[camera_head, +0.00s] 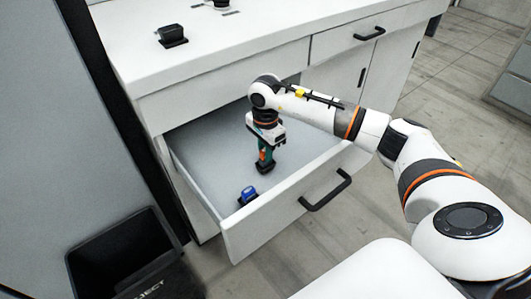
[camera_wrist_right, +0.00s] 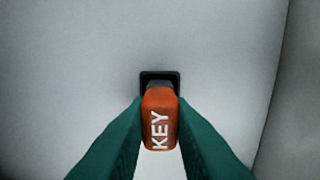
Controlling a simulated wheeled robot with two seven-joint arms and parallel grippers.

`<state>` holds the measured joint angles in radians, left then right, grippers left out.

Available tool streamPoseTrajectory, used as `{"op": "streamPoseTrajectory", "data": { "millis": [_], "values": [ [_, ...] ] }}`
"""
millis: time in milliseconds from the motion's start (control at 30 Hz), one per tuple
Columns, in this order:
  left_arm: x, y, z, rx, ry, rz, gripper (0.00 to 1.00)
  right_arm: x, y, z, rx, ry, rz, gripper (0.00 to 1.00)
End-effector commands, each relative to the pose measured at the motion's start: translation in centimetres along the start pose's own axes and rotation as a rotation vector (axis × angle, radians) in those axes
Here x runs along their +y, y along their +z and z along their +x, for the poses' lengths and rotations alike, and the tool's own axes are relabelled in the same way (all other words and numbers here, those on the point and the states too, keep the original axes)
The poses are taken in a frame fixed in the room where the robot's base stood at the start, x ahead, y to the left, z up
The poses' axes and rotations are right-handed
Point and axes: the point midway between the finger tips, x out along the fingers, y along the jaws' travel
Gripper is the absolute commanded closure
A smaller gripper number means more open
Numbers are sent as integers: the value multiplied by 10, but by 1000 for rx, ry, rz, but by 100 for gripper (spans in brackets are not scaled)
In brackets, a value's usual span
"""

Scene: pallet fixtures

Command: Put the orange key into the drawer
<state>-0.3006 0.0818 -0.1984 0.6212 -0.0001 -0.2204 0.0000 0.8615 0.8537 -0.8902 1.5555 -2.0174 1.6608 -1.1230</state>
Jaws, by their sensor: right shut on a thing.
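The orange key (camera_wrist_right: 160,118) has white KEY lettering and a black base. It also shows in the head view (camera_head: 265,156), over the floor of the open drawer (camera_head: 205,140). My right gripper (camera_head: 265,150) points down inside the drawer with its green fingers shut on the key. The fingers flank the key in the right wrist view (camera_wrist_right: 160,112). The key is upright, its black base at or just above the drawer floor; I cannot tell if it touches. My left gripper is not in view.
A blue item on a black base (camera_head: 247,194) stands in the drawer's front left corner. A black holder (camera_head: 172,36) is on the white countertop (camera_head: 240,45). A black reject bin (camera_head: 125,250) stands on the floor at left. The drawer front (camera_head: 285,205) has a black handle.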

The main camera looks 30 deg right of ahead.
Motion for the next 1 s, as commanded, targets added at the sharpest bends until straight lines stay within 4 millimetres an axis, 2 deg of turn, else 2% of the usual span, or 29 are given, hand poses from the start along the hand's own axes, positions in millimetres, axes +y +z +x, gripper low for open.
{"op": "streamPoseTrajectory", "data": {
  "millis": [100, 433, 467, 600, 867, 1000],
  "values": [
    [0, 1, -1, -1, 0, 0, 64, -1, 0, 14, 0, -2, 0, 100],
    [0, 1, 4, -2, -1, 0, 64, 0, 0, 18, 0, 0, -1, 100],
    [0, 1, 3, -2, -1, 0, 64, 0, 0, 18, 0, 0, -1, 79],
    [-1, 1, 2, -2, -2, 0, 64, 0, 0, 17, 0, 0, -1, 59],
    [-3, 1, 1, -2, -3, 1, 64, 0, 0, 16, 0, 0, -1, 59],
    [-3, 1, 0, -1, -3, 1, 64, 0, 0, 6, 0, 2, -1, 59]
  ]
}}
